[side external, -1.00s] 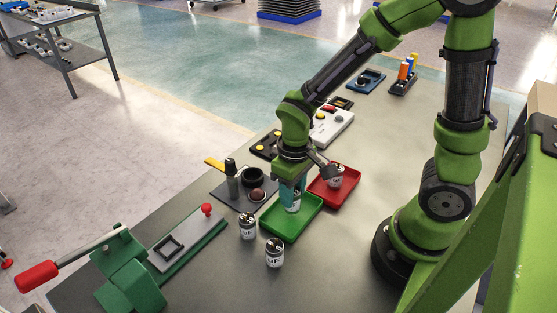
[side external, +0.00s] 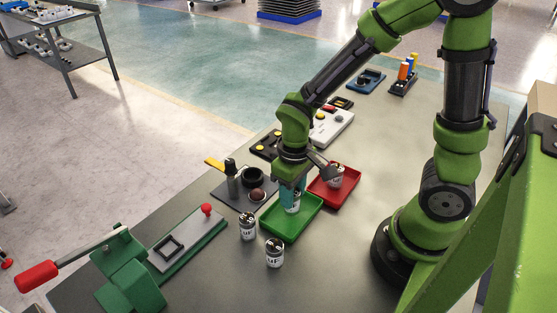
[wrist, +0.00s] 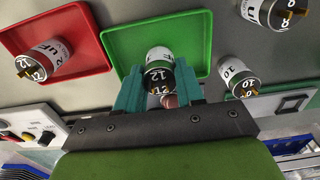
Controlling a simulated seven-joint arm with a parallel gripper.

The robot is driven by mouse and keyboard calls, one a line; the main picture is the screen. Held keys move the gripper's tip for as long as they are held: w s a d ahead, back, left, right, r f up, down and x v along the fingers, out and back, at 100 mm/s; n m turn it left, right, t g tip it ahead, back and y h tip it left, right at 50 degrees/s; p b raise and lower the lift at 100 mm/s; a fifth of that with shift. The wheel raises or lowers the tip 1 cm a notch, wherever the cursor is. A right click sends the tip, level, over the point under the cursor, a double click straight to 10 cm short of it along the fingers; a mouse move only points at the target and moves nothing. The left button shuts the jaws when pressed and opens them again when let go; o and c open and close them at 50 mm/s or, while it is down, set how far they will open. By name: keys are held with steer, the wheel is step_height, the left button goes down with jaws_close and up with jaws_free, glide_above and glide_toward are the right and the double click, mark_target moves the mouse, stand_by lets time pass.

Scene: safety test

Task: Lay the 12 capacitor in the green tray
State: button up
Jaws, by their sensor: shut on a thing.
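My gripper (side external: 292,192) has its teal fingers closed on a white and black capacitor marked 12 (wrist: 159,64). It holds the capacitor upright over the green tray (side external: 291,231), within its rim and at or very near its floor. I cannot tell whether its base touches the tray. In the wrist view the fingers (wrist: 158,88) sit on either side of the capacitor, with the green tray (wrist: 200,28) around it. Another capacitor (wrist: 44,60), whose end also seems to read 12, stands in the red tray (wrist: 85,22).
Two capacitors, one marked 10 (side external: 247,227) and one with its number unclear (side external: 274,253), stand on the table outside the green tray. The red tray (side external: 347,197) is close beside the green one. A green lever fixture (side external: 125,265) and a dark plate with a yellow-handled device (side external: 232,180) lie left.

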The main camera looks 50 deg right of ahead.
steer(key=shift+f, duration=0.7)
stand_by(0.3)
steer(key=o, duration=1.1)
steer(key=shift+o, duration=0.2)
steer(key=shift+r, duration=3.55)
steer(key=shift+s+a+r+m, duration=0.15)
steer(key=shift+s+r+m, duration=0.05)
steer(key=shift+m, duration=0.1)
steer(key=s+d+r+m+t+y, duration=0.2)
steer(key=r+t, duration=0.5)
steer(key=r, duration=0.6)
steer(key=shift+s+d+m, duration=0.15)
steer(key=shift+s+m, duration=0.45)
steer(key=shift+m, duration=0.1)
